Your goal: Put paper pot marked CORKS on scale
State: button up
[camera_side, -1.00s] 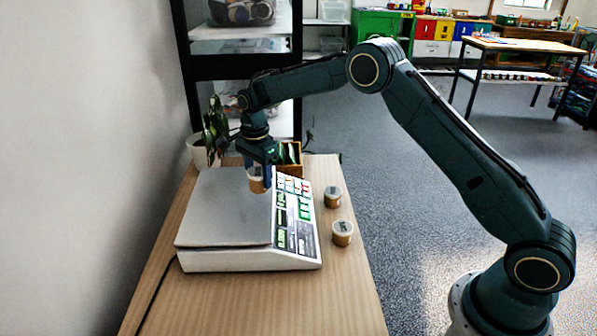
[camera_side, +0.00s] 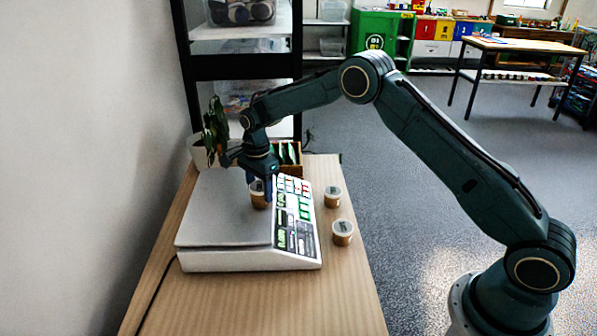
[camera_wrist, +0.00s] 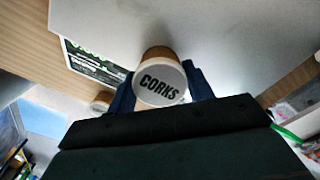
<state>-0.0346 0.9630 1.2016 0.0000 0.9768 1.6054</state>
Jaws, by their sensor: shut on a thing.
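The paper pot marked CORKS (camera_wrist: 160,82) has a white lid with black letters and a brown side. My gripper (camera_wrist: 162,92) is shut on it, with a blue finger on each side. In the side view the pot (camera_side: 258,198) is low over the right part of the scale's grey plate, beside the keypad. I cannot tell whether its base touches the plate. My gripper (camera_side: 260,188) points down at it from above. The scale (camera_side: 215,215) is white with a flat grey top and stands on the wooden table.
Two similar pots, one farther back (camera_side: 333,197) and one nearer (camera_side: 343,233), stand on the table right of the scale. A potted plant (camera_side: 212,140) and a wooden box with cards (camera_side: 288,158) stand behind it. The plate's left and front are clear.

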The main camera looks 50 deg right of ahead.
aim_at(259, 186)
jog(key=shift+f, duration=0.15)
jog(key=o, duration=1.1)
jog(key=shift+r, duration=6.2)
jog(key=shift+r, duration=0.1)
